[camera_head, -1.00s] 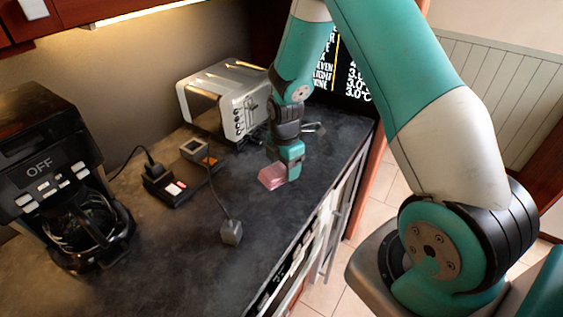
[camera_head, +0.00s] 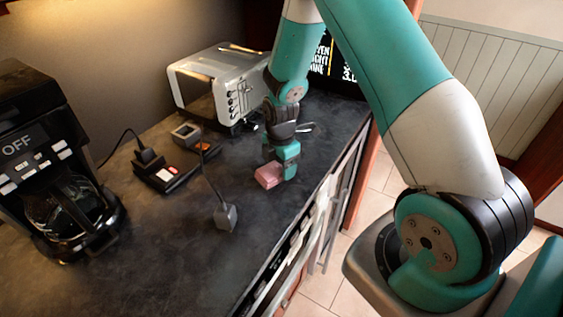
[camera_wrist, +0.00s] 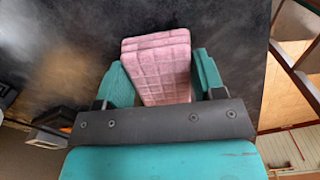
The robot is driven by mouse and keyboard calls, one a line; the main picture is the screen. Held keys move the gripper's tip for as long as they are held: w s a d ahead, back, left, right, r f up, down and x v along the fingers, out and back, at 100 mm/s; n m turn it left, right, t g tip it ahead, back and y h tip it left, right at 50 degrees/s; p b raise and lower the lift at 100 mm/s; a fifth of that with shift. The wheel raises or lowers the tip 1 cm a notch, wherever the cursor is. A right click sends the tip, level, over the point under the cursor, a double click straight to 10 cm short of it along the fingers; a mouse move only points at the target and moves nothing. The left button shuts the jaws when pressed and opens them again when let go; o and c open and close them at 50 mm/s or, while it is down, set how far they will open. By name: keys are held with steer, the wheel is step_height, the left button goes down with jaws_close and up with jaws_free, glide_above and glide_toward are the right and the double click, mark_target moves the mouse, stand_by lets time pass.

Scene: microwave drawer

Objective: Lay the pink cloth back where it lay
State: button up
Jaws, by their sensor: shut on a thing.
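The pink cloth (camera_head: 268,175) is a folded, quilted-looking bundle. In the wrist view the cloth (camera_wrist: 157,62) sits between the two teal fingers of my gripper (camera_wrist: 162,80), which is shut on it. In the head view my gripper (camera_head: 282,168) points down at the dark counter, near its front edge, with the cloth at its tip. I cannot tell whether the cloth touches the counter. The far finger is partly hidden.
A silver toaster (camera_head: 215,85) stands behind and left of my gripper. A black power strip (camera_head: 165,172) and a grey plug (camera_head: 226,217) with a cord lie to the left. A coffee maker (camera_head: 60,165) stands far left. The front counter (camera_head: 170,260) is bare.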

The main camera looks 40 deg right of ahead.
steer(key=shift+f, duration=0.2)
steer(key=o, duration=1.2)
step_height(320, 180, up, 17)
steer(key=b, duration=0.2)
steer(key=shift+r+b, duration=0.2)
steer(key=shift+b, duration=0.15)
steer(key=s+a+r+m+y, duration=0.1)
steer(key=s+a+r+m, duration=0.1)
steer(key=s+a, duration=0.4)
steer(key=s+a+r+m+y, duration=0.1)
steer(key=s+a+r+m, duration=0.2)
steer(key=s, duration=0.6)
steer(key=s+a+r+m+y, duration=0.2)
steer(key=s+a+m, duration=0.4)
steer(key=a, duration=0.4)
steer(key=shift+s+r, duration=0.15)
steer(key=shift+s, duration=0.7)
